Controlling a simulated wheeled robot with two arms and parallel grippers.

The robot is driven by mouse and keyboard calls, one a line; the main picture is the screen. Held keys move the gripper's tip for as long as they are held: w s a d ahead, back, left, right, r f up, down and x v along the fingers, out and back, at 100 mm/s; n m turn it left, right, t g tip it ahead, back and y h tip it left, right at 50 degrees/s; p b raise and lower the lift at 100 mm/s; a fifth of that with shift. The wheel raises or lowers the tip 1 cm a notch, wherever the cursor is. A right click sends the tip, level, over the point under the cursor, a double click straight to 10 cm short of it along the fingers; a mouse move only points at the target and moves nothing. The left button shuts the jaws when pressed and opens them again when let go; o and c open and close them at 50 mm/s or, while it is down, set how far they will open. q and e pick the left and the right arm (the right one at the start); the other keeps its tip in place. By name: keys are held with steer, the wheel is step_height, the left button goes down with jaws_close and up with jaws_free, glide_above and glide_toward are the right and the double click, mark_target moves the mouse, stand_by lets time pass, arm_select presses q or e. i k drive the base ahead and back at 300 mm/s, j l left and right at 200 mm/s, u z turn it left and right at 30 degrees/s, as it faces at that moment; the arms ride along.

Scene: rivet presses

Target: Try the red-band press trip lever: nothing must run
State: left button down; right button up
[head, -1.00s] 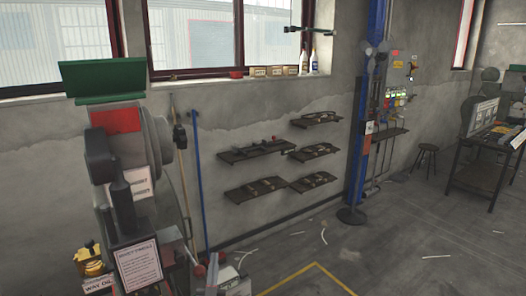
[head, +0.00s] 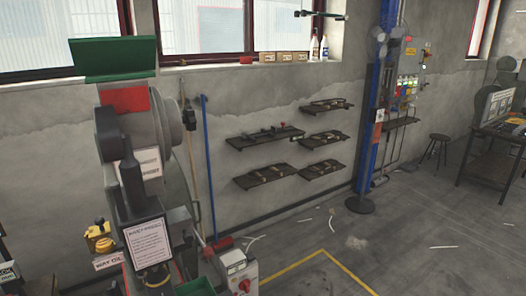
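The press with a red band (head: 125,100) stands at the left, grey, with a dark green top (head: 114,59). A printed notice (head: 149,243) hangs on its front. A red-ended lever (head: 220,244) sticks out low on its right side; I cannot tell for certain that this is the trip lever. Below it is a pale control box (head: 238,270) with a red button (head: 244,285). Neither of my grippers is in view, and nothing is seen touching the press.
A yellow can (head: 98,237) with a "WAY OIL" label is left of the press. Wall shelves (head: 265,138) hold tools. A blue column (head: 376,130) stands further right, then a stool (head: 438,143) and a workbench (head: 492,150). The floor inside the yellow line (head: 300,263) looks clear.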

mark_target(207, 251)
steer(key=l+u, duration=0.15)
steer(key=u, duration=0.65)
steer(key=l+u, duration=0.45)
steer(key=l, duration=0.2)
steer(key=k+l+u, duration=0.1)
steer(key=l+u, duration=0.35)
steer(key=l, duration=0.2)
steer(key=k+l, duration=0.1)
steer(key=l, duration=0.25)
steer(key=k+l, duration=0.1)
steer(key=l, duration=0.25)
steer(key=k+l, duration=0.1)
steer(key=l, duration=0.3)
steer(key=i+l, duration=0.2)
steer(key=i, duration=0.3)
steer(key=j+u, duration=0.05)
